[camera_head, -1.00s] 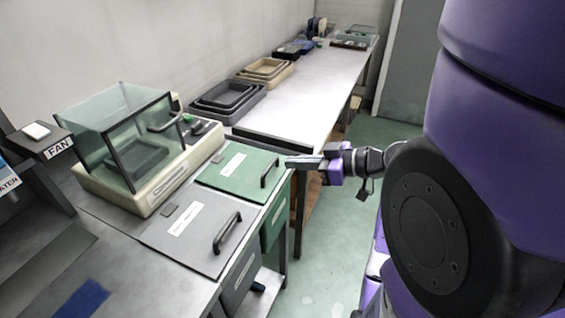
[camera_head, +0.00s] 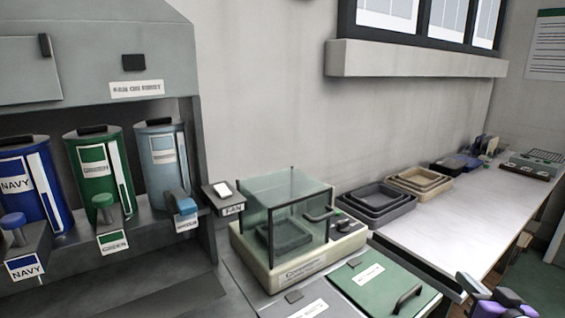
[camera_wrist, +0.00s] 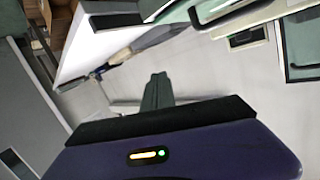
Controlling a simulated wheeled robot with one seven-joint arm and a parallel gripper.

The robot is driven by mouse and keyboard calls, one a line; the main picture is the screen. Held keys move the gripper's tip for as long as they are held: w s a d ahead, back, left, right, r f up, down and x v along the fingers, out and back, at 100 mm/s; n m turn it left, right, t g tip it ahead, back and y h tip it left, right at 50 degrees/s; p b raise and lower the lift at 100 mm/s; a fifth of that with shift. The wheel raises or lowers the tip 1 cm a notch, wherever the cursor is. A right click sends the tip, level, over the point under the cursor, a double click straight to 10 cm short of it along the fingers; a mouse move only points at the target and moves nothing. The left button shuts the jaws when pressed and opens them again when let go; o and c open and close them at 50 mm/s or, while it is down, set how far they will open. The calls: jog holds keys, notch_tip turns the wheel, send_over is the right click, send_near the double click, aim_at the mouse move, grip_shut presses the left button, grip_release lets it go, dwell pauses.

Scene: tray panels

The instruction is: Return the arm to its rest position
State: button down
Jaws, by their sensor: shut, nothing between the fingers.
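My gripper (camera_head: 470,284) shows at the lower right corner of the head view, purple, black and pale grey, partly cut off by the bottom edge. It is to the right of the green-lidded bin (camera_head: 383,284), over or beside the bench edge.
A glass-sided machine (camera_head: 290,228) stands on the near bench. Nested grey trays (camera_head: 376,203) and beige trays (camera_head: 420,181) sit along the wall. Navy, green and light-blue dispensers (camera_head: 95,180) stand left. The long white bench top (camera_head: 450,215) is mostly clear.

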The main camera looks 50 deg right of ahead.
jog(key=w+a+f+n+t+y, duration=0.1)
jog(key=w+a+n+t, duration=0.15)
jog(key=a, duration=0.55)
jog(key=w+a+f+n+t+y, duration=0.1)
jog(key=w+a, duration=0.3)
jog(key=a, duration=0.5)
jog(key=w+a+n+t+y, duration=0.1)
jog(key=w+a+n, duration=0.15)
jog(key=a, duration=0.55)
jog(key=s+a+f+n+y, duration=0.1)
jog(key=s+a+n+y, duration=0.2)
jog(key=a, duration=0.6)
jog(key=s+a+f+n+y+p, duration=0.1)
jog(key=s+a+f+n+y, duration=0.1)
jog(key=a+y, duration=0.4)
jog(key=s+a+n, duration=0.1)
jog(key=a, duration=0.3)
jog(key=shift+f, duration=0.15)
jog(key=shift+a+t, duration=0.1)
jog(key=shift+t, duration=0.15)
